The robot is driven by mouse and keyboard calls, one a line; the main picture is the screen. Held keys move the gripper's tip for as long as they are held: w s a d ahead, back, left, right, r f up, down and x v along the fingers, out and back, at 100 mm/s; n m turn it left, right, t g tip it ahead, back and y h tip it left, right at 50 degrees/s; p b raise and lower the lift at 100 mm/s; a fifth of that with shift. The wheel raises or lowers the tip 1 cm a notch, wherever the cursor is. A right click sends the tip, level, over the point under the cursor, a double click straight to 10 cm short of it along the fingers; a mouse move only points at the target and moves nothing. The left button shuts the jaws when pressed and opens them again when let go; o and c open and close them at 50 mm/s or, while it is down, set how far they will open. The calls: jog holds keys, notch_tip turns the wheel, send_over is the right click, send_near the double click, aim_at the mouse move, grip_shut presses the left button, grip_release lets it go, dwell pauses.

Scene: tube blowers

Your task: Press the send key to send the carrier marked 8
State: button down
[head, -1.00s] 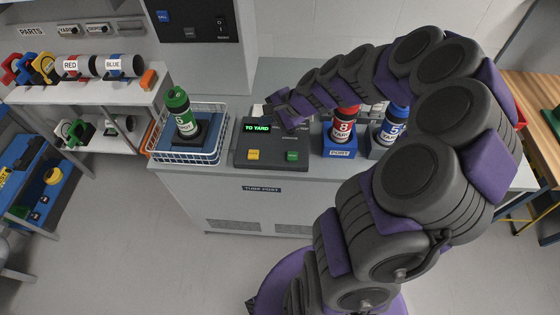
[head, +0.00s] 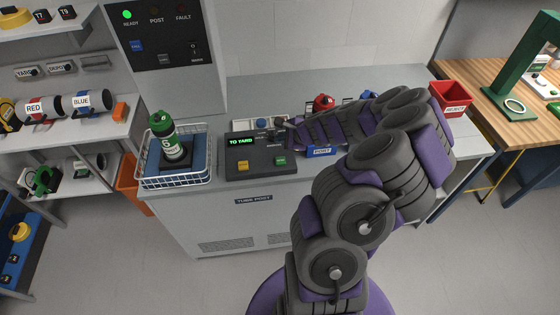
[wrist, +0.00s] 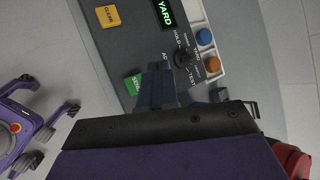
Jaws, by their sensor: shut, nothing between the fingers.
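The grey console (head: 262,150) has a lit display reading "TO YARD", a yellow key (head: 243,165) and a green key (head: 280,160). In the wrist view the green send key (wrist: 134,84) is partly visible, left of my fingers; the yellow key there reads CLEAR (wrist: 108,17). My gripper (head: 283,130) is shut and empty over the console's right part; in the wrist view its fingers (wrist: 160,75) are between the send key and a black knob (wrist: 183,58). The red carrier (head: 323,103) stands behind my arm above the blue port block (head: 320,152); its number is hidden now.
A green-capped carrier (head: 165,135) stands in a wire basket (head: 180,183) left of the console. A blue carrier (head: 368,96) is mostly hidden behind my arm. A red reject bin (head: 452,98) is at right. The upper panel's green READY light (head: 127,14) is lit.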

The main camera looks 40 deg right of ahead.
jog(key=b, duration=0.4)
send_over(283, 161)
jog(key=f, duration=0.5)
jog(key=shift+d+f, duration=0.2)
jog(key=shift+f, duration=0.05)
jog(key=shift+a+f+b, duration=0.2)
jog(key=shift+f+b, duration=0.3)
jog(key=shift+a+f+b, duration=0.2)
jog(key=shift+f+b, duration=0.25)
jog(key=shift+a+f, duration=0.35)
jog(key=shift+f, duration=0.2)
jog(key=shift+f+b, duration=0.15)
jog(key=shift+b, duration=0.15)
jog(key=shift+d+f, duration=0.1)
jog(key=shift+d, duration=0.5)
jog(key=shift+a, duration=0.45)
jog(key=shift+d, duration=0.35)
